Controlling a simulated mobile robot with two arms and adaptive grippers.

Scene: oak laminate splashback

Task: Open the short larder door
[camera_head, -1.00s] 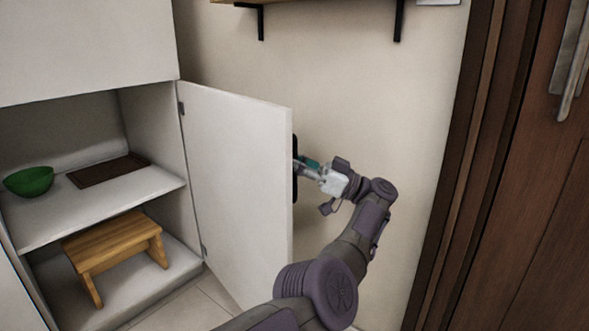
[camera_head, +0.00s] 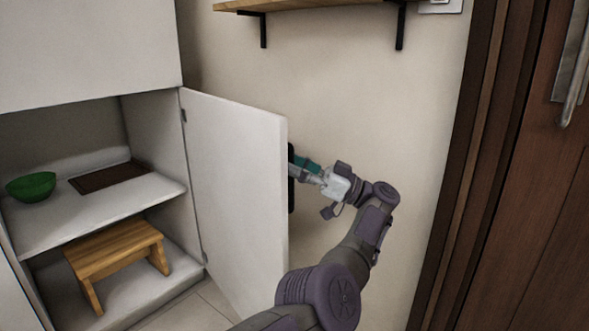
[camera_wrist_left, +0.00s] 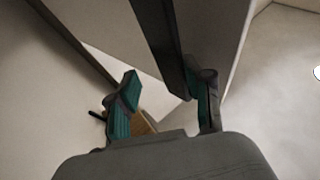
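The short larder door (camera_head: 235,190) is a white panel standing wide open, hinged at the right side of the cabinet, with its inner face toward the head camera. Its dark handle (camera_head: 291,178) is on the far face, mostly hidden by the door's edge. My left gripper (camera_head: 306,168) is beside that handle. In the left wrist view, the handle (camera_wrist_left: 160,35) runs between the two teal fingers of the left gripper (camera_wrist_left: 165,103), close to the right finger. The fingers are apart; whether one touches the handle I cannot tell. My right gripper is not in view.
The open cabinet holds a green bowl (camera_head: 31,187) and a brown board (camera_head: 109,177) on its shelf, with a wooden stool (camera_head: 116,252) below. A wall shelf (camera_head: 310,4) is above. A dark brown door (camera_head: 535,200) stands at the right. Bare wall lies between.

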